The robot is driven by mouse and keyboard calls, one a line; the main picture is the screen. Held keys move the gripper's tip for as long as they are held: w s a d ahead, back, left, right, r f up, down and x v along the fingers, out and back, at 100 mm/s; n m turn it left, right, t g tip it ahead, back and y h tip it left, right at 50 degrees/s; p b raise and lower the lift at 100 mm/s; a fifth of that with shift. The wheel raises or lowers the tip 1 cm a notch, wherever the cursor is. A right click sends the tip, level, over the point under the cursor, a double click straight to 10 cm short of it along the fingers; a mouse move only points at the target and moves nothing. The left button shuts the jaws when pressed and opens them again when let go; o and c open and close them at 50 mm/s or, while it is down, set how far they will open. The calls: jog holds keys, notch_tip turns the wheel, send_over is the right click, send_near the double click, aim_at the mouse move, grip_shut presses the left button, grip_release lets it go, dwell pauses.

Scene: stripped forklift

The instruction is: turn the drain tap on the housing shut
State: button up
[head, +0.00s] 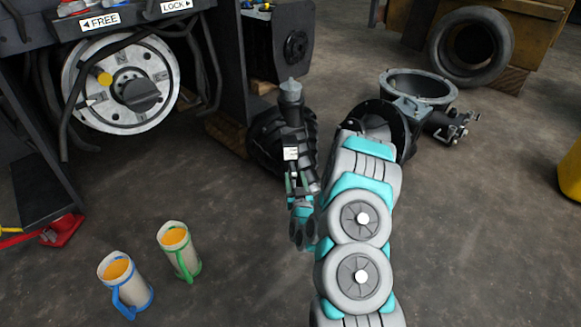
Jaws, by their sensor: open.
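The housing (415,88) is a grey round casting with a wide open top and a flanged rim. It stands on the floor right of centre, partly behind my arm. A dark outlet sticks out from its right side, with a small metal tap (455,130) at its end. The fittings there are too small to tell how the handle is turned. My gripper (291,90) points away from me, well to the left of the housing and apart from it. It is seen edge-on; it is open and nothing shows held in it.
The forklift with a pale wheel hub (122,82) stands at left. A dark tyre (265,145) lies behind my gripper. Another tyre (470,46) leans on wooden crates behind the housing. Two jugs (126,283) (179,251) stand at lower left.

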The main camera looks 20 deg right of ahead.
aim_at(293, 166)
jog(key=shift+b+x, duration=0.5)
jog(key=shift+x, duration=2.9)
jog(key=shift+c, duration=0.3)
grip_shut()
